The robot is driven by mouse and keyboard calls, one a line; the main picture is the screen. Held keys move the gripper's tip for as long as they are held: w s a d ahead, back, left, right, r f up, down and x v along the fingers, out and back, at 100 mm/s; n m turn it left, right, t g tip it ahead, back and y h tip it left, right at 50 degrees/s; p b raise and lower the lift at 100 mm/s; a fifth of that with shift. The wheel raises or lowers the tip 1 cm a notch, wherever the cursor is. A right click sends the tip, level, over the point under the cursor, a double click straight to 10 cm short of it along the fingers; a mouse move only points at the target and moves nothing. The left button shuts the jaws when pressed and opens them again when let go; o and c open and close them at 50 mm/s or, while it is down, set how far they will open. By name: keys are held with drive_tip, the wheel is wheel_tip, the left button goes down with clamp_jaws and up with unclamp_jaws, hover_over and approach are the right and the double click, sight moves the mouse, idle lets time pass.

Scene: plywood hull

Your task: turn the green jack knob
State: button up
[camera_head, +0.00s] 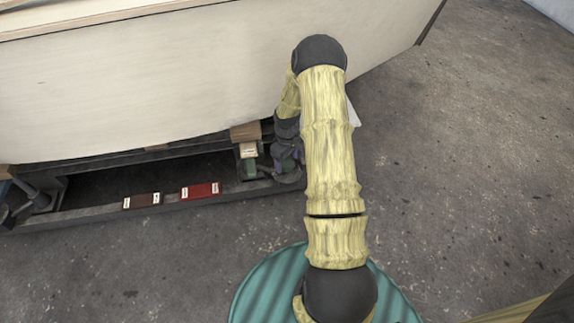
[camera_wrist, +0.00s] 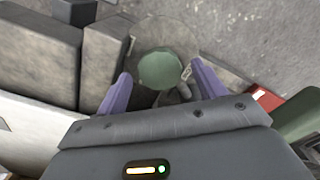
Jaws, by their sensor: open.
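The round green jack knob (camera_wrist: 163,70) shows in the wrist view, between the two purple fingers of my gripper (camera_wrist: 161,76). The fingers stand apart on either side of it, and I see gaps between them and the knob. A pale, see-through disc surrounds the knob. In the head view my gripper (camera_head: 287,157) is low beside the hull's right lower end, by the support frame. The knob is not clearly visible there, with my arm and gripper over that area.
The pale plywood hull (camera_head: 150,80) overhangs the dark support frame (camera_head: 120,213). A brown box (camera_head: 141,201) and a red box (camera_head: 200,191) lie on the frame. A small green part (camera_head: 249,168) stands left of my gripper. Concrete floor (camera_head: 470,150) is clear to the right.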

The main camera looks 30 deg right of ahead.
drive_tip(key=shift+f, duration=0.55)
drive_tip(key=shift+c, duration=0.4)
drive_tip(key=c, duration=0.9)
